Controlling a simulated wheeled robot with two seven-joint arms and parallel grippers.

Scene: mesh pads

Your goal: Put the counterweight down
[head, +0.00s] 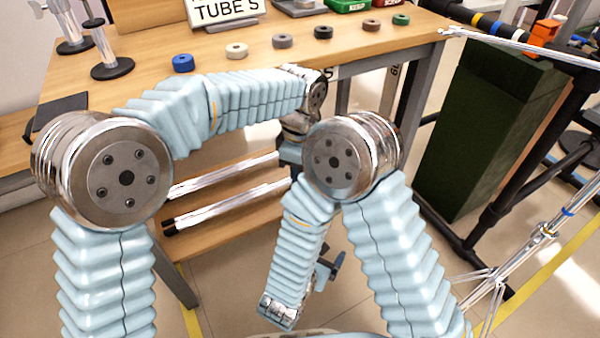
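I cannot make out a counterweight for certain in the head view. My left arm reaches across in front of the wooden table (130,72). Its gripper (291,155) is at the table's front side, mostly hidden behind my own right arm joint, so its fingers and anything in them do not show. My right arm is folded down low in the middle. A dark part of its gripper (329,268) shows above the floor, partly covered by my arm, and its fingers cannot be made out.
Several small coloured rings, such as a blue one (183,63) and a black one (323,32), stand along the table front. Metal tubes (225,205) lie on a lower wooden shelf. A dark green block (485,125) and a black frame stand at the right.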

